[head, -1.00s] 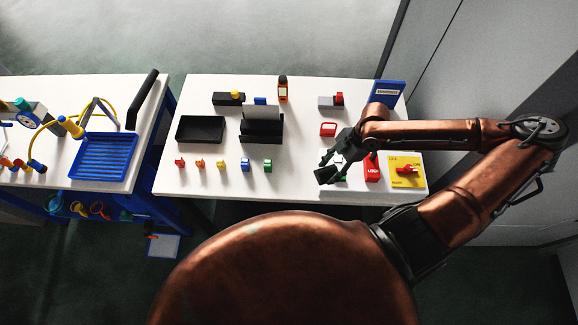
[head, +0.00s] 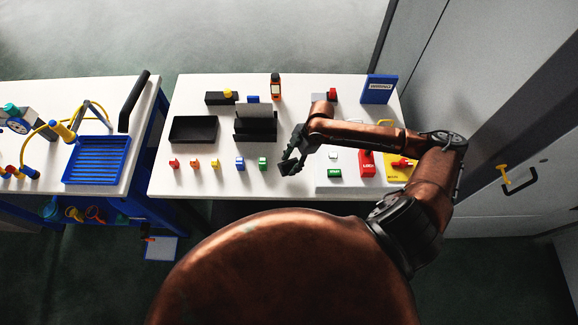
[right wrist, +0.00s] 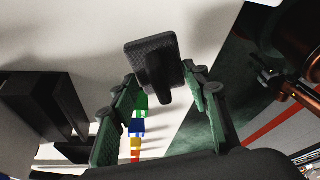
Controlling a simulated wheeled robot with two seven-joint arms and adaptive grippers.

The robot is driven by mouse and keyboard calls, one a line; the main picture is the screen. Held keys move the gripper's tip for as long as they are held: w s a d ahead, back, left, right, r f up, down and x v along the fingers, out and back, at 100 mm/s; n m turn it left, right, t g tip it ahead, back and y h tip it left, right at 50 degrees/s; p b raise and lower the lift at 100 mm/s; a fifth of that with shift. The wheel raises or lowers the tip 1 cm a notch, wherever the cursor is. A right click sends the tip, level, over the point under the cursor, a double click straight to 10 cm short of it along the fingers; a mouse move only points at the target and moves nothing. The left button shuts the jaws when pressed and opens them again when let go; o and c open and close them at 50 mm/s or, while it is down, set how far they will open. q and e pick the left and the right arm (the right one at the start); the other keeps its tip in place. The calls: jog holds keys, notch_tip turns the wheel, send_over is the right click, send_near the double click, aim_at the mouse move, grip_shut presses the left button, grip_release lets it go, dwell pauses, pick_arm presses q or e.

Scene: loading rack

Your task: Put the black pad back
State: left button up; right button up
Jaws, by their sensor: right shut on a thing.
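The black pad (right wrist: 147,56) is a small dark block with a stem, between the fingers of my right gripper (right wrist: 162,84) in the right wrist view. My right gripper is shut on it. In the head view my right gripper (head: 293,161) holds the pad (head: 287,168) above the white table, just right of the green piece. The pad looks small and dark there, and its exact height is hard to tell. My left gripper is not in view.
Several coloured pieces stand in a row, with the green one (head: 263,163) nearest. Behind are a black tray (head: 194,129) and a black holder (head: 256,132) with a grey plate. A red block (head: 366,163) and yellow panel (head: 397,173) are to the right. A blue rack (head: 97,160) is left.

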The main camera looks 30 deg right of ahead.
aim_at(289, 167)
jog(key=shift+w+a+f, duration=0.25)
jog(key=shift+f, duration=0.2)
jog(key=shift+f+p, duration=0.35)
jog(key=shift+f, duration=1.2)
jog(key=o, duration=1)
jog(key=b+v, duration=0.1)
jog(key=v, duration=1.1)
jog(key=shift+r, duration=0.1)
